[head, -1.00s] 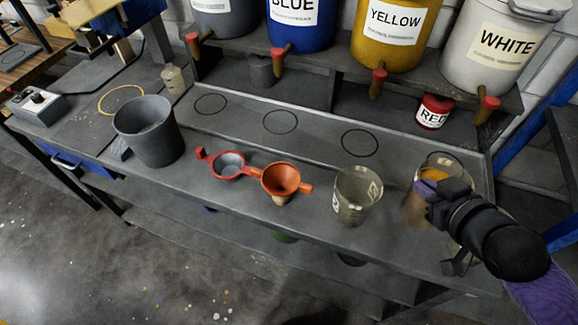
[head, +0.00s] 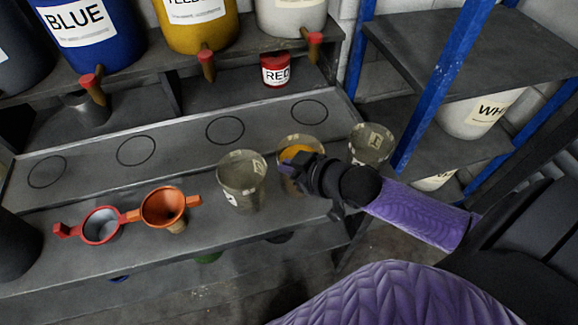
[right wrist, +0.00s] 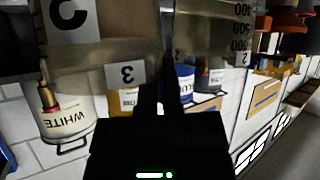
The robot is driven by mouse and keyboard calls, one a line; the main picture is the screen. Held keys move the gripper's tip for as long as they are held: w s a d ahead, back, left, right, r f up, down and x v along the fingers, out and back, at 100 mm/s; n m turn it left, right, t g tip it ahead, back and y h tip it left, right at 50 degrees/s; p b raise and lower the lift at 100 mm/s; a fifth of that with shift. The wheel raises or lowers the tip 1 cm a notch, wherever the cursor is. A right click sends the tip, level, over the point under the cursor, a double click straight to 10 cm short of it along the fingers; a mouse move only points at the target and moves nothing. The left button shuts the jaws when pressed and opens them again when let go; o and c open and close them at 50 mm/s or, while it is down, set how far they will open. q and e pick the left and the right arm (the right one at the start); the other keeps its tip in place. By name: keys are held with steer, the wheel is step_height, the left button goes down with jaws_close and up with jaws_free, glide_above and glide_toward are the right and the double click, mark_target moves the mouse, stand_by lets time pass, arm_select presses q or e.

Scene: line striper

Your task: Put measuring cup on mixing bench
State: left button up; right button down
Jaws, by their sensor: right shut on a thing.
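Several clear, marked measuring cups are at the right end of the grey bench (head: 60,262). One cup (head: 242,180) stands left of my right gripper. An amber-filled cup (head: 297,148) is partly hidden behind the gripper. A third cup (head: 370,143) is to the right, near the blue post. My right gripper (head: 297,175) is shut on the amber-filled cup at its side; I cannot tell whether its base touches the bench. In the right wrist view, a cup tagged 3 (right wrist: 90,40) and a cup tagged 2 (right wrist: 215,35) lie either side of the fingers. My left gripper is out of view.
A red funnel-like cup (head: 101,226) and an orange funnel (head: 163,207) are at the left. A shelf behind holds blue (head: 100,35), yellow (head: 198,30) and white buckets with taps. A red can (head: 275,70) stands below. A blue-posted rack (head: 440,90) is at the right.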

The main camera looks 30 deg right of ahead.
steer(key=c, duration=0.8)
jaws_free()
steer(key=shift+o, duration=0.2)
steer(key=p+v, duration=0.4)
steer(key=v, duration=0.7)
steer(key=s+d+f+m+g+h, duration=0.2)
steer(key=s+d+f, duration=0.15)
steer(key=f, duration=0.45)
steer(key=s+d+f+m+g+h, duration=0.1)
steer(key=s+d+f+h, duration=0.2)
steer(key=f, duration=0.4)
steer(key=s+a+f+g+y, duration=0.1)
steer(key=s+a+f+g, duration=0.85)
steer(key=s+f, duration=0.7)
step_height(320, 180, down, 14)
steer(key=a+t+b, duration=0.1)
steer(key=b, duration=1.2)
steer(key=shift+s+a+n+t, duration=0.2)
steer(key=shift+s+n+t, duration=0.1)
steer(key=shift+s+t, duration=0.05)
